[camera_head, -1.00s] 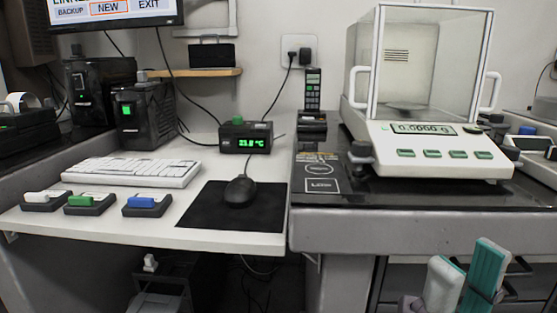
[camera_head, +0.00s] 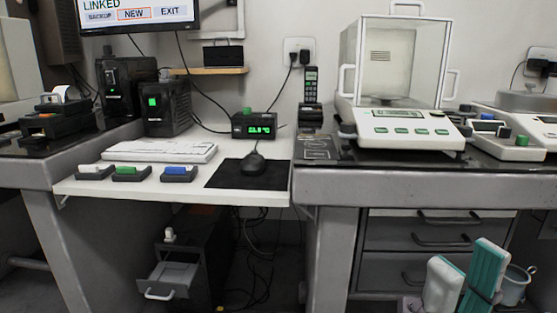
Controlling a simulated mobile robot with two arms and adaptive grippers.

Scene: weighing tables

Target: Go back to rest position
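My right gripper (camera_head: 464,262) shows at the bottom right of the head view, with one pale and teal finger and one teal finger. The fingers stand apart with nothing between them. It is in front of the drawers, below the edge of the balance table (camera_head: 420,187), and touches nothing that I can see. Its wrist is cut off by the picture's lower edge. My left gripper is not in view.
A glass-cased balance (camera_head: 408,128) stands on the right table. The white desk (camera_head: 120,187) holds a keyboard (camera_head: 160,151), three switches and a mouse (camera_head: 254,164). An open drawer (camera_head: 172,280) sits below. A bucket (camera_head: 516,285) stands behind my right gripper.

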